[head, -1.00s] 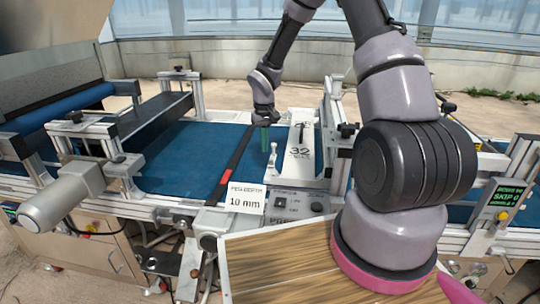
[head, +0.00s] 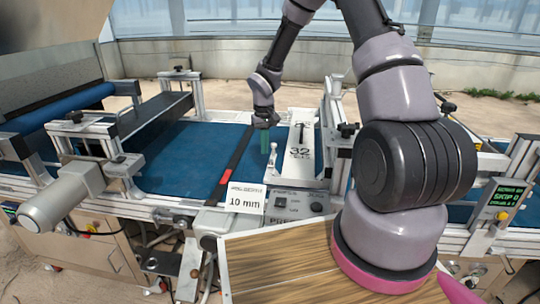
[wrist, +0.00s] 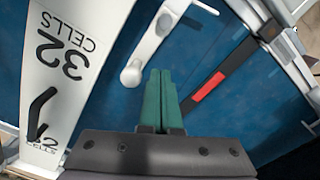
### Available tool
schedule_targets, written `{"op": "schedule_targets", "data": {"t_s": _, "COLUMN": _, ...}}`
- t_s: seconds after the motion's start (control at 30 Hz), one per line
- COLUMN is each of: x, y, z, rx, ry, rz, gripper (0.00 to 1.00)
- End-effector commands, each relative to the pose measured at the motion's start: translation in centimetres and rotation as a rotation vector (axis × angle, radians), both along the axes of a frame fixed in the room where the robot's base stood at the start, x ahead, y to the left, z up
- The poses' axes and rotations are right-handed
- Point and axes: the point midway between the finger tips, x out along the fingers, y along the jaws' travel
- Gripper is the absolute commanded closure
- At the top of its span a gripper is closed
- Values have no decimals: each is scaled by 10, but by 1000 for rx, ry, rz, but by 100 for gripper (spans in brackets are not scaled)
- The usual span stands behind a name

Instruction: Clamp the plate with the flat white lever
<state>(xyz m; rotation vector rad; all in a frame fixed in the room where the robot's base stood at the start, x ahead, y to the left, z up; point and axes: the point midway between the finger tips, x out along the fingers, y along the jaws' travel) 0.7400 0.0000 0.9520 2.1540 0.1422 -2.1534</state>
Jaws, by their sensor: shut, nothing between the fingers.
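The white plate (head: 301,168), marked 32, lies at the right of the blue belt. It also shows at the left of the wrist view (wrist: 72,92), marked "32 CELLS". The flat white lever (head: 273,158) stands out beside the plate's left edge. In the wrist view the lever (wrist: 153,42) has a round knob at its near end and runs up and right. My gripper (head: 265,148) has green fingers, shut and empty, just left of the lever. In the wrist view my gripper (wrist: 160,74) has its tips close to the knob's right; contact cannot be told.
A dark bar with a red mark (head: 226,176) crosses the belt left of my gripper. A "10 mm" card (head: 245,198) and a grey control box (head: 297,204) sit at the front edge. Metal posts (head: 335,125) stand right of the plate. Bare blue belt (head: 180,160) lies to the left.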

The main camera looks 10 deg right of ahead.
Motion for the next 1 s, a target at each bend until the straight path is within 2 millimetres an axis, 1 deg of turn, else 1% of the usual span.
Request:
{"op": "schedule_targets", "data": {"t_s": 0.37, "x": 0, "y": -1, "z": -12, "rx": -1, "ry": 1, "rz": -1, "gripper": 100}}
{"op": "schedule_targets", "data": {"t_s": 0.57, "x": 0, "y": -2, "z": -13, "rx": -1, "ry": 0, "rz": -1, "gripper": 100}}
{"op": "schedule_targets", "data": {"t_s": 1.0, "x": 0, "y": -17, "z": -13, "rx": -1, "ry": 0, "rz": -1, "gripper": 100}}
